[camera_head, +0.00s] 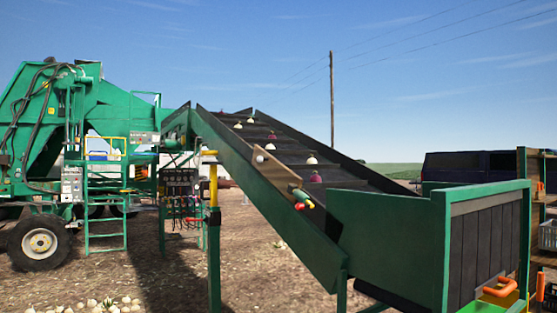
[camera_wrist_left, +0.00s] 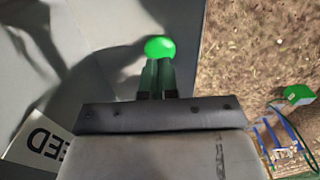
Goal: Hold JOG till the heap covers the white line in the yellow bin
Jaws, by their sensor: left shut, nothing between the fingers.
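In the left wrist view, my left gripper (camera_wrist_left: 158,65) is shut and empty, fingers side by side. Its tips overlap the lower edge of a bright green round button (camera_wrist_left: 160,46) on a grey panel (camera_wrist_left: 100,60). I cannot tell whether they touch or press it, and no JOG label is readable. Several white and red onions, such as a white one (camera_head: 311,158), lie apart on the dark sloping belt (camera_head: 345,177) of the green elevator in the head view. The yellow bin, its white line and the heap are not in view. My right gripper is not in view.
A partly cut, upside-down label (camera_wrist_left: 42,145) is on the panel. Beyond the panel's right edge are bare ground, a green box (camera_wrist_left: 298,95) and cables. In the head view, an orange handle (camera_head: 501,288) and wooden shelving (camera_head: 536,165) stand right; loose onions lie bottom left.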

